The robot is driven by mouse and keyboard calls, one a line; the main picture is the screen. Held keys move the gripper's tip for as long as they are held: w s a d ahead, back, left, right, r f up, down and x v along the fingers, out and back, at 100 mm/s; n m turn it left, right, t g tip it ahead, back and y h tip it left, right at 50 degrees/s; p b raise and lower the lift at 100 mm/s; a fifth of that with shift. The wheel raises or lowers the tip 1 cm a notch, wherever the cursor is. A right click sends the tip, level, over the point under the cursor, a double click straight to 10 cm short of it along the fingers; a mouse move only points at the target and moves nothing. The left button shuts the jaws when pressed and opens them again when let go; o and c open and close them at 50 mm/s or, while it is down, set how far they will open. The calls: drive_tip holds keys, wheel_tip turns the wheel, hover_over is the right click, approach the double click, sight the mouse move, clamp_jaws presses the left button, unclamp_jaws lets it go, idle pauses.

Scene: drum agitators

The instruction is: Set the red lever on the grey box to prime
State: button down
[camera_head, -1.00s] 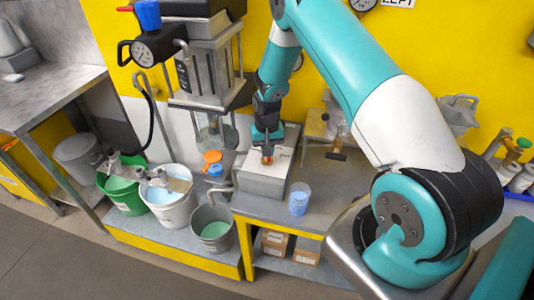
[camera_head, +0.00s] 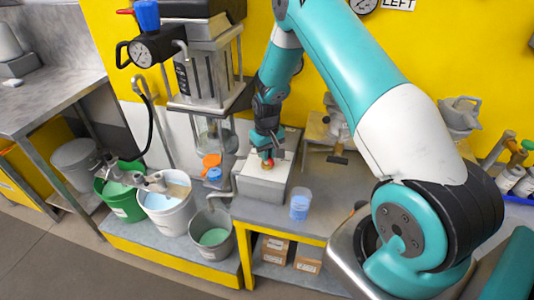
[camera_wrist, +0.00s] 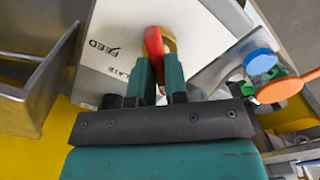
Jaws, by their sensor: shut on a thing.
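The grey box (camera_head: 262,187) stands on the bench below my arm, with a pale top plate. In the wrist view the plate (camera_wrist: 120,32) carries the printed word "FEED" and a second, partly hidden word ending in "LATE". The red lever (camera_wrist: 154,42) stands up from the plate beside a brass-coloured part (camera_wrist: 169,40). My gripper (camera_wrist: 160,75) is shut on the red lever, one finger on each side of it. In the head view my gripper (camera_head: 267,155) is over the box top and hides most of the lever. No "prime" mark is visible.
A blue-tinted beaker (camera_head: 300,206) stands right of the box. An orange-and-blue valve (camera_head: 212,166) and a grey bucket (camera_head: 212,236) are to its left. The drum agitator (camera_head: 208,75) rises behind left. Bare bench (camera_head: 320,172) shows on the right.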

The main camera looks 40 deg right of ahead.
drive_tip(key=c, duration=1.1)
unclamp_jaws()
drive_tip(key=shift+c, duration=0.2)
wheel_tip(320, 180, up, 18)
drive_tip(key=b, duration=0.3)
drive_tip(key=shift+f+b, duration=0.25)
drive_tip(key=shift+b, duration=0.1)
drive_tip(key=shift+a, duration=0.1)
